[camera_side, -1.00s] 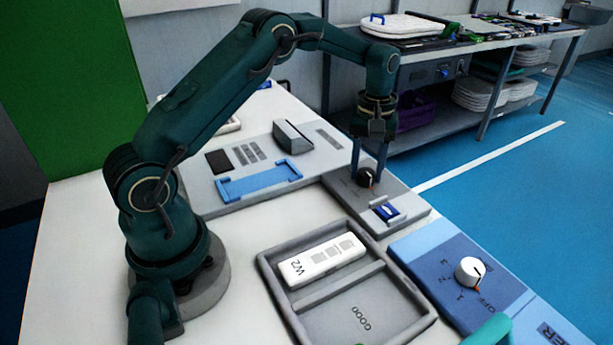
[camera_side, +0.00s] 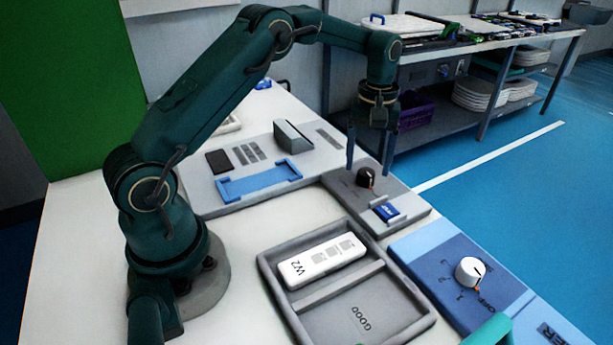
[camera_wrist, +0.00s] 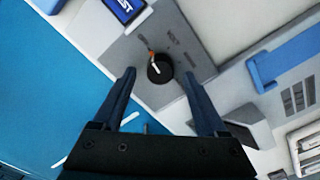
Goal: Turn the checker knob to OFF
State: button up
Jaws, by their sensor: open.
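A black round knob (camera_side: 366,178) sits on a grey panel, the body of a small device (camera_side: 345,193). It also shows in the wrist view (camera_wrist: 160,69), with a white pointer line and a small orange mark at its edge. In the wrist view my gripper's fingertips (camera_wrist: 160,78) flank the knob with gaps on both sides. A second, white knob (camera_side: 469,270) is on a blue panel (camera_side: 435,255) whose print includes OFF.
A blue-faced item (camera_side: 386,211) sits in a holder on the grey device. A grey tray (camera_side: 272,283) marked GOOD holds a white W2 remote (camera_side: 322,259). A grey fixture with a blue cradle (camera_side: 258,184) stands left of the knob. Shelving (camera_side: 485,50) is behind.

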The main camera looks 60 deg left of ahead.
aim_at(368, 172)
jog(key=shift+r, duration=1.65)
jog(key=shift+w+d+r, duration=0.1)
jog(key=shift+r, duration=0.25)
jog(key=s+d+r+m+t, duration=0.4)
jog(key=s+r, duration=0.5)
jog(key=r, duration=0.5)
jog(key=s+d+f+m+t, duration=0.1)
jog(key=s+d+f+m, duration=0.2)
jog(key=s, duration=1)
notch_tip(368, 172, down, 4)
jog(key=shift+s+d+f+m+t, duration=0.2)
jog(key=shift+m+t, duration=0.1)
jog(key=shift+m, duration=0.7)
